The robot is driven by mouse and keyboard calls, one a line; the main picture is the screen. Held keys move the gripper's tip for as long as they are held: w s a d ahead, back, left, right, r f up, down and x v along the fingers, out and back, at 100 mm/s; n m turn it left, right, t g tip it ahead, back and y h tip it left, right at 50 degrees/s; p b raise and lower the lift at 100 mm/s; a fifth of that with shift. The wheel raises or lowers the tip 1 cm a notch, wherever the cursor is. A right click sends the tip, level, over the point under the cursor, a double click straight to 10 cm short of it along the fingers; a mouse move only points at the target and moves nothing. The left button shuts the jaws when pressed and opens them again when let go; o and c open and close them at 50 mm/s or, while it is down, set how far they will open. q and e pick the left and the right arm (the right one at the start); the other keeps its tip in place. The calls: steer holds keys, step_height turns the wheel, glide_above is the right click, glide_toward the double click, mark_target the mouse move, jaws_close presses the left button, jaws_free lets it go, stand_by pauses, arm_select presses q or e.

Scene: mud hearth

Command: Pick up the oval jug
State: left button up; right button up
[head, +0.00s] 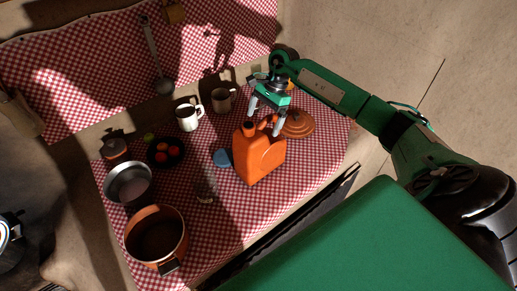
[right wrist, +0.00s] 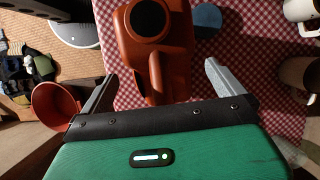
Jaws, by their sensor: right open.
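The oval jug (head: 260,155) is orange, with a short round neck and a handle. It stands upright on the checked cloth (head: 228,228) near the middle of the head view. My right gripper (head: 265,112) is open just above the jug's top, by the neck and handle. In the right wrist view the jug (right wrist: 157,50) shows its dark round mouth, and its handle reaches down between the two open fingers of my gripper (right wrist: 158,85). I cannot tell whether the fingers touch it. My left gripper is not clearly in view.
An orange lid (head: 298,124) lies right of the jug, and a blue disc (head: 222,158) lies left. Mugs (head: 188,118) stand behind. A metal bowl (head: 128,182), a dark dish of fruit (head: 166,153) and an orange pot (head: 155,236) stand at left. A clear glass (head: 206,190) stands front left of the jug.

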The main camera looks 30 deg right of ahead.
steer(key=p+x, duration=0.1)
steer(key=x, duration=0.2)
steer(key=shift+p, duration=0.4)
arm_select(q)
steer(key=shift+s+a+r, duration=0.1)
steer(key=shift+s+r, duration=0.95)
steer(key=shift+r, duration=0.2)
arm_select(e)
steer(key=shift+a+f, duration=0.2)
steer(key=shift+f, duration=0.15)
arm_select(q)
steer(key=shift+w, duration=0.3)
arm_select(e)
steer(key=shift+r, duration=0.1)
steer(key=c, duration=1.8)
steer(key=shift+o, duration=0.2)
steer(key=shift+w+r, duration=0.1)
